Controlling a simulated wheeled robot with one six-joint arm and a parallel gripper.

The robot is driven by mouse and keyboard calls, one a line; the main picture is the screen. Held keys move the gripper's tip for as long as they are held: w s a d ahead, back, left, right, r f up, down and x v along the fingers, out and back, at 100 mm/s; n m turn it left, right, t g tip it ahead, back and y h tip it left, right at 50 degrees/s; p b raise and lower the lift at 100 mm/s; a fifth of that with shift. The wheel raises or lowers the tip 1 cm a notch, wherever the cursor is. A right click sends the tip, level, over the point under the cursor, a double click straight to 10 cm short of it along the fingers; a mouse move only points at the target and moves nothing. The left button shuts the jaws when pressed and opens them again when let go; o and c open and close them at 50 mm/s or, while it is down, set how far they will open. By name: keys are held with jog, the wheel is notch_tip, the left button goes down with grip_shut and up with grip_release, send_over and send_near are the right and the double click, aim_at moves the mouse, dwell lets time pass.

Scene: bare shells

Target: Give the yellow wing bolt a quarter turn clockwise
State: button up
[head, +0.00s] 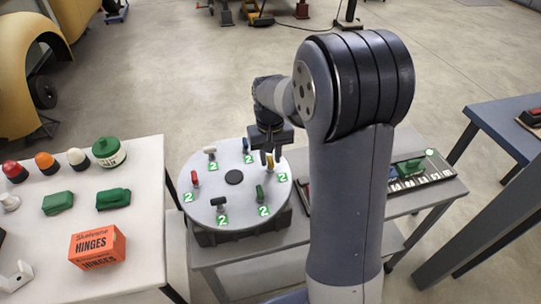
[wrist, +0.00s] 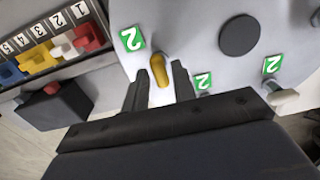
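The yellow wing bolt (head: 270,161) stands near the right edge of a round grey disc (head: 208,208). In the wrist view the yellow wing bolt (wrist: 160,84) lies between the two dark fingers of my gripper (wrist: 160,70), its wing running roughly along them. A gap shows on each side of it, so the gripper is open and not clamped on it. In the head view my gripper (head: 267,153) hangs pointing down right at the bolt and hides part of it. How deep the fingertips reach is hard to tell.
Other wing bolts stand around the disc: red (head: 194,179), white (head: 210,151), black (head: 219,202), green (head: 260,192) and blue (head: 246,146). Green "2" labels sit beside them. A numbered rack (head: 428,178) is to the right, and a table with a hinges box (head: 97,247) to the left.

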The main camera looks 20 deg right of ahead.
aim_at(270, 160)
jog(key=shift+o, duration=0.8)
notch_tip(270, 160, up, 11)
jog(key=shift+f, duration=0.25)
notch_tip(270, 160, down, 11)
jog(key=shift+r, duration=0.15)
dwell(0.4)
jog(key=shift+r, duration=0.1)
